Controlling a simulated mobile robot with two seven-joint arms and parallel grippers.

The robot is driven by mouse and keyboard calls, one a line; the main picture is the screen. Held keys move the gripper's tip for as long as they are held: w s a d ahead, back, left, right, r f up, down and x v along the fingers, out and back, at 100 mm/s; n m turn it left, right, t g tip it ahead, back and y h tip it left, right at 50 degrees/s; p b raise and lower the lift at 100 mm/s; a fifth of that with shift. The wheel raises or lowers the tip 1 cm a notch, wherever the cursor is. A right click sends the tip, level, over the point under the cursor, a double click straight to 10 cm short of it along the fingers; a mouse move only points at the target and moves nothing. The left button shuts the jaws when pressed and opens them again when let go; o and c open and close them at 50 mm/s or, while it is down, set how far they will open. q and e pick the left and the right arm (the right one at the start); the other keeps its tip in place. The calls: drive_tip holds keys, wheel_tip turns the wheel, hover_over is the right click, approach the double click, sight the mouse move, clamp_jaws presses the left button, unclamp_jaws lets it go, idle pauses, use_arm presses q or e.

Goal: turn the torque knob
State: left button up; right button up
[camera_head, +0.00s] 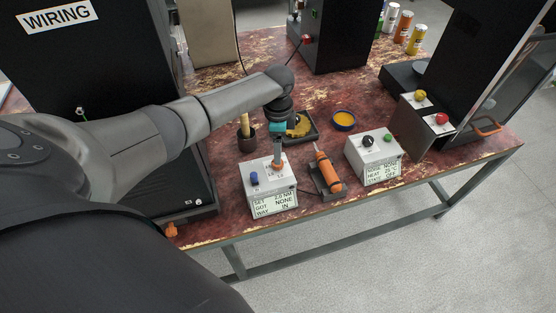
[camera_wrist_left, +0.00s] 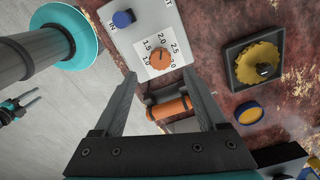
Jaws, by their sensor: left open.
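The torque knob (camera_wrist_left: 160,57) is a round orange dial on a white box (camera_head: 262,171), ringed by numbers from 1.0 to 3.0. My left gripper (camera_head: 278,160) points down over the dial side of this box. In the left wrist view its two fingers (camera_wrist_left: 160,74) are apart, with the knob framed between and beyond their tips. Nothing is held; I cannot tell how high the tips are. A blue knob (camera_wrist_left: 123,18) sits beside the dial. The box's display (camera_head: 274,204) seems to read SET 2.0 NM, GOT NONE, WAY IN. My right gripper (camera_wrist_left: 22,105) shows small at the left wrist view's edge.
An orange driver (camera_head: 325,170) lies in a dark cradle right of the box. A second white box (camera_head: 375,160) stands further right. A dark tray (camera_head: 313,137), a blue-rimmed dish (camera_head: 344,120) and a dark cup (camera_head: 246,144) stand behind. A black cabinet (camera_head: 90,100) is at left.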

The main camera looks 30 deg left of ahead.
use_arm(q)
wheel_tip(320, 180, down, 6)
drive_tip(key=shift+b, duration=0.7)
clamp_jaws()
